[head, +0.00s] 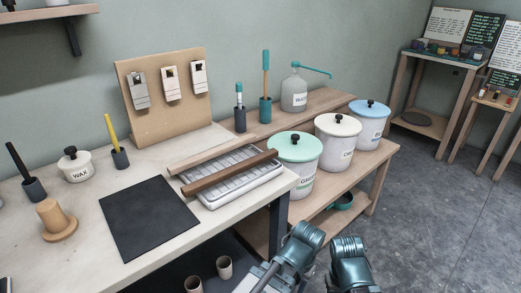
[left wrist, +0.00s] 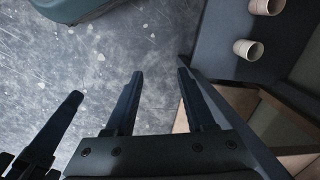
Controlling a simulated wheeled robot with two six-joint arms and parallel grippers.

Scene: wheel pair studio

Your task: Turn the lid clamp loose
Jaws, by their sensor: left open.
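Three large jars, with a green lid (head: 298,146), a white lid (head: 339,124) and a blue lid (head: 370,108), stand on the wooden side bench in the head view. Each lid has a dark knob on top. A small white WAX jar (head: 76,168), also dark-knobbed, stands on the left table. I cannot tell which part is the lid clamp. My left gripper (left wrist: 160,73) is open and empty over the floor, well away from the jars. In the left wrist view a dark prong at left may belong to my right gripper; its opening cannot be told.
A ribbed tray (head: 234,187) with wooden bars and a black mat (head: 150,218) lie on the table. A board (head: 170,108) with three metal pieces leans behind. Cups (left wrist: 248,50) stand low beside my left gripper. The floor (head: 430,210) at right is clear.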

